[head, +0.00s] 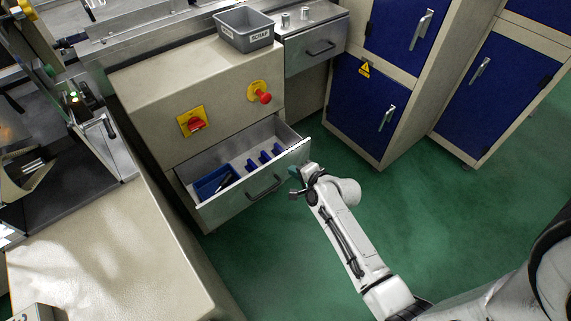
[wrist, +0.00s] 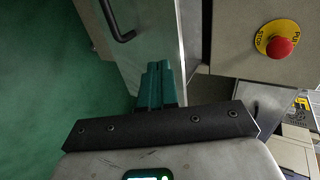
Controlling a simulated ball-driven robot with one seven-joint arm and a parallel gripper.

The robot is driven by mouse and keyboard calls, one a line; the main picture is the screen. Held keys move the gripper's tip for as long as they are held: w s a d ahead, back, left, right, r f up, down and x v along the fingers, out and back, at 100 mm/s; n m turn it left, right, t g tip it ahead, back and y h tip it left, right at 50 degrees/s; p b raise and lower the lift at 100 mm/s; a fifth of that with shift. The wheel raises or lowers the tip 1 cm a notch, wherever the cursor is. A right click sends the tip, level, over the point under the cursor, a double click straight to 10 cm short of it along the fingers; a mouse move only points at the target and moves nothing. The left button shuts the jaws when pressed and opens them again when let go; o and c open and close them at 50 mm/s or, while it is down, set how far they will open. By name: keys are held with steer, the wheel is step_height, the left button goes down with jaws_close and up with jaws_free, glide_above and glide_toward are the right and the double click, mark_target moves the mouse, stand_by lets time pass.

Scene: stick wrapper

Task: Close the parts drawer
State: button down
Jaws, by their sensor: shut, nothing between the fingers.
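The parts drawer (head: 212,208) stands pulled out of the beige cabinet, with its bar handle (head: 263,187) on the grey metal front. Blue bins and several small blue parts lie inside it. My gripper (head: 293,171) is at the right part of the drawer front, on its outer side, right of the handle. In the wrist view, the green fingers (wrist: 159,82) are shut together and empty, close to the drawer front (wrist: 150,35) near its end. The handle (wrist: 116,20) is off to their left. I cannot tell whether the fingertips touch the front.
The cabinet (head: 150,110) carries a red-and-yellow switch (head: 193,121) and a red stop button (head: 263,96). A grey scrap bin (head: 244,30) sits on top. Blue-doored cabinets (head: 360,105) stand at the right, a beige bench (head: 110,250) at the left. Green floor (head: 270,250) before the drawer is clear.

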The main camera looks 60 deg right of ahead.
mark_target(280, 160)
steer(key=shift+w+d+f, duration=0.1)
steer(key=shift+w+d, duration=0.15)
steer(key=shift+w, duration=0.55)
steer(key=shift+w+d+f, duration=0.1)
steer(key=shift+w+d, duration=0.1)
steer(key=shift+w, duration=0.6)
steer(key=shift+w+d+f, duration=0.1)
steer(key=shift+w+d, duration=0.15)
steer(key=shift+w, duration=0.55)
